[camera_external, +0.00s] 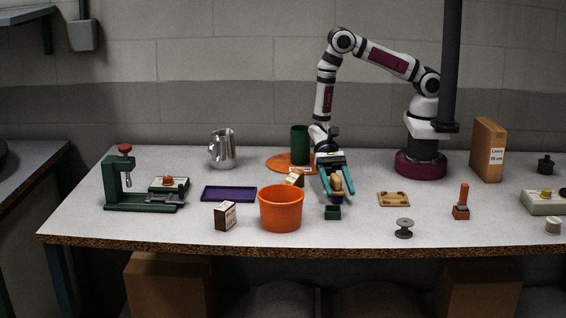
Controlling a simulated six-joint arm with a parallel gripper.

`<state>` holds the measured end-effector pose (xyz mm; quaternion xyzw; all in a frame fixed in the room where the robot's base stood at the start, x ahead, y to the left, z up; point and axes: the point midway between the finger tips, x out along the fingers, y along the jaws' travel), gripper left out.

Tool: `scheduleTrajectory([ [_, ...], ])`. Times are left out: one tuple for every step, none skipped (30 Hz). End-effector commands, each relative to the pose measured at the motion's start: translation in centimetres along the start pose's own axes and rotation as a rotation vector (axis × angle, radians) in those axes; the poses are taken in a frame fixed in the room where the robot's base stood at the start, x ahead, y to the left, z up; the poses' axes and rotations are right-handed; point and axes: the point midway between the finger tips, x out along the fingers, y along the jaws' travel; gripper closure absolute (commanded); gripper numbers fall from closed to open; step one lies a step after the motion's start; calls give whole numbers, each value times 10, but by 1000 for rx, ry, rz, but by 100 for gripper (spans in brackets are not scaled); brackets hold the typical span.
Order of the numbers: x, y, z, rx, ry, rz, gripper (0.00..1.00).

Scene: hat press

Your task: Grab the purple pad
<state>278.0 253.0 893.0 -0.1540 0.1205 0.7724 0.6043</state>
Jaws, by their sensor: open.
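A flat, dark purple rectangular pad or tray (228,194) lies on the table left of the orange bucket. A small piece with a tan rounded top and a purple lower part (337,197) is between the teal fingers of my gripper (339,191). My gripper points down and is open around this small piece, with one finger on each side. Whether the fingers touch it cannot be told. A small dark green block (333,212) sits just in front of and below it.
An orange bucket (281,208) stands left of my gripper, with a dark box (225,216) beside it. A wooden board (394,199) and grey spool (404,228) lie to the right. A green press (140,190) stands at far left. A green cylinder (299,145) is behind.

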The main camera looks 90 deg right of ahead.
Motion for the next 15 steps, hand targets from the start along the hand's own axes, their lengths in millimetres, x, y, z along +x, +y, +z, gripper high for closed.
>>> scheduleTrajectory([
  [0, 0, 0, 0, 0, 0, 38],
  [0, 0, 0, 0, 0, 0, 43],
  [0, 0, 0, 0, 0, 0, 50],
  [0, 0, 0, 0, 0, 0, 55],
  [0, 0, 0, 0, 0, 0, 61],
  [0, 0, 0, 0, 0, 0, 68],
  [0, 0, 0, 0, 0, 0, 74],
  [0, 0, 0, 0, 0, 0, 79],
  [0, 0, 0, 0, 0, 0, 86],
  [0, 0, 0, 0, 0, 0, 92],
  [0, 0, 0, 0, 0, 0, 97],
  [0, 0, 0, 0, 0, 0, 100],
  [0, 0, 0, 0, 0, 0, 100],
  [0, 0, 0, 0, 0, 0, 100],
  [0, 0, 0, 0, 0, 0, 100],
])
